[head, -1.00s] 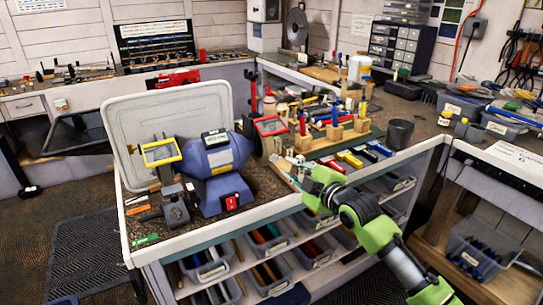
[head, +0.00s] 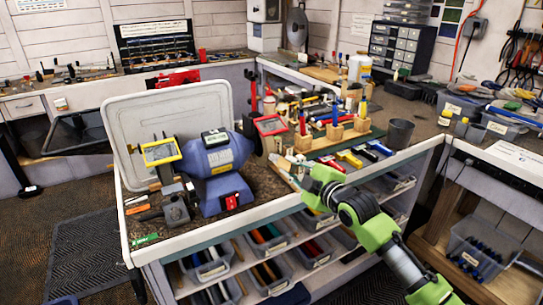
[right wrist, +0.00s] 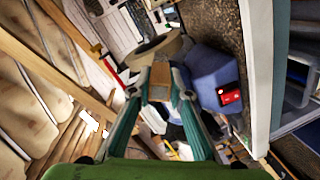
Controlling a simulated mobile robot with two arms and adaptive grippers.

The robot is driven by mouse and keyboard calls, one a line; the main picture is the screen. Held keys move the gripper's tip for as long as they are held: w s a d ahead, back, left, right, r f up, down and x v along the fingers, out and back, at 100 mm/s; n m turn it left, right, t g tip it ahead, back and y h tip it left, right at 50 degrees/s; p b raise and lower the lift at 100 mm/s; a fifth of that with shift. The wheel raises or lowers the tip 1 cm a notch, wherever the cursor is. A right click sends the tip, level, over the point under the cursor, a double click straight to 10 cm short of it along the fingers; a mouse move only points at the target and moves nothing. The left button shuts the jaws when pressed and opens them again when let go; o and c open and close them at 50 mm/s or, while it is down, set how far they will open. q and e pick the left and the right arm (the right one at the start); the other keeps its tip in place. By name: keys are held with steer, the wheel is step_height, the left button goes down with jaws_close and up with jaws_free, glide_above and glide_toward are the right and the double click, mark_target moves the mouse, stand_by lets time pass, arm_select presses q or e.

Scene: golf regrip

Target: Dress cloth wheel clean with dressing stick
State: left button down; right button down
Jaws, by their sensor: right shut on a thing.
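A blue bench grinder (head: 215,158) stands on the bench with a red switch (head: 231,201) at its front. A pale round wheel (right wrist: 152,52) shows beyond my fingertips in the right wrist view; it looks like the cloth wheel. My right gripper (head: 292,174) is over the bench's front edge, right of the grinder. In the right wrist view its fingers are shut on a tan block-like piece (right wrist: 160,80), apparently the dressing stick, pointing toward the wheel. I cannot tell whether stick and wheel touch. My left gripper is not in view.
Yellow-framed (head: 161,152) and red-framed (head: 271,126) shields stand at the grinder. A grey upright panel (head: 168,103) is behind it. Wooden tool holders (head: 335,131) and coloured-handled tools crowd the bench on the right. Bins (head: 212,270) fill shelves below the bench.

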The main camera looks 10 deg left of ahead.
steer(key=shift+w+a, duration=0.15)
steer(key=shift+w, duration=0.1)
stand_by(0.5)
steer(key=shift+d, duration=0.2)
stand_by(0.3)
steer(key=shift+w+d, duration=0.15)
steer(key=shift+w, duration=0.05)
steer(key=shift+s+a+r, duration=0.1)
steer(key=shift+s+a, duration=0.1)
steer(key=shift+a, duration=0.2)
stand_by(0.6)
steer(key=shift+w+d, duration=0.25)
steer(key=shift+d, duration=0.1)
stand_by(0.5)
steer(key=shift+s+a+p, duration=0.15)
steer(key=shift+p, duration=0.2)
steer(key=shift+s+d+p, duration=0.4)
steer(key=shift+s+p, duration=0.15)
steer(key=shift+p, duration=0.1)
steer(key=shift+p+v, duration=0.6)
steer(key=shift+v, duration=0.3)
steer(key=shift+s+d, duration=0.15)
